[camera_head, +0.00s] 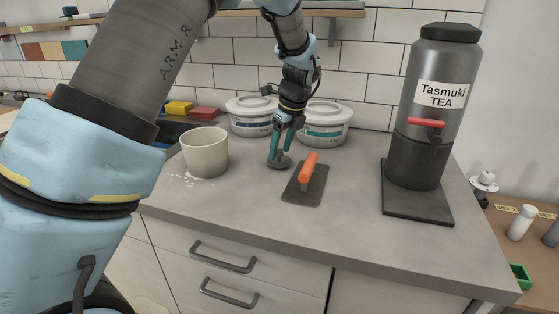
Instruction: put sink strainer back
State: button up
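A small grey round piece (280,162), which looks like the sink strainer, is at the tips of my gripper (277,150), over the counter behind the trowel. My gripper points down with its teal fingers at the piece. The picture is too small to show whether the fingers are closed on it, or whether it rests on the counter or is just above it. A dark recess (172,131), perhaps the sink, shows at the left behind the mug and is mostly hidden by my arm.
A cream mug (205,152) stands at the counter's left, with white spills beside it. An orange-handled trowel (306,180) lies in front of my gripper. Two lidded tubs (252,116) (325,124) stand behind. A tea dispenser (428,110) stands right. The front counter (370,235) is clear.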

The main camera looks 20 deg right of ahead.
grip_shut()
dwell(0.6)
